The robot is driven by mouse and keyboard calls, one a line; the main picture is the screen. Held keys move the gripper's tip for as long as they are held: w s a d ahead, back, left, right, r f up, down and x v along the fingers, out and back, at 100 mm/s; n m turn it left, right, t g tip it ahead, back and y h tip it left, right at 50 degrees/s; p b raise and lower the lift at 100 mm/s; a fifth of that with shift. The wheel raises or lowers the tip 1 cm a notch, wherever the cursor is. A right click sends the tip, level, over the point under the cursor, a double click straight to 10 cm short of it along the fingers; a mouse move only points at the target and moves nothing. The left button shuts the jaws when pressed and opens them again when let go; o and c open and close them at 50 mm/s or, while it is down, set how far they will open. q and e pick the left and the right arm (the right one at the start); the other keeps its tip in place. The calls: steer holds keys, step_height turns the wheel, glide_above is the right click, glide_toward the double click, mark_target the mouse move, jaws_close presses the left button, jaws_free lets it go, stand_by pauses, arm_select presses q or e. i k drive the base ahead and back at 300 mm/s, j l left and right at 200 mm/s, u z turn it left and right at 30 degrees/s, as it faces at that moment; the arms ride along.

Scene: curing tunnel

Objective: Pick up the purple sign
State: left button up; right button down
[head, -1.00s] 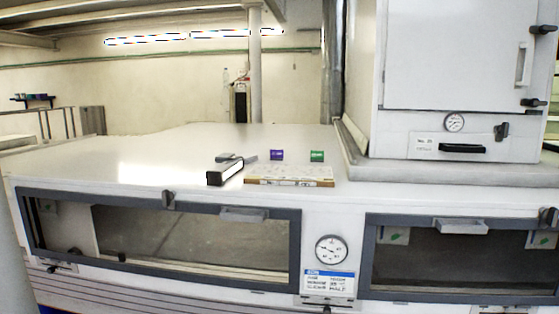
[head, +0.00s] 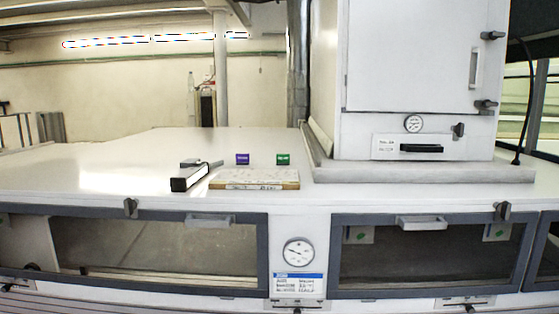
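The purple sign (head: 242,159) is a small purple block with pale lettering. It stands on the white top of the long cabinet (head: 130,165), left of the middle of the head view. A similar green sign (head: 283,159) stands a little to its right, apart from it. Neither of my grippers shows in the head view.
A flat board (head: 254,179) lies in front of the signs. A black and white tool-like object (head: 190,176) lies to the left of the board. A tall white oven (head: 420,60) stands on a raised slab at the right. The cabinet top at the left is clear.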

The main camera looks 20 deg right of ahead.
mark_target(240, 158)
steer(key=i+l+u, duration=0.5)
steer(key=i, duration=0.35)
steer(key=i+l+u, duration=0.45)
steer(key=i+l, duration=0.25)
steer(key=l, duration=0.3)
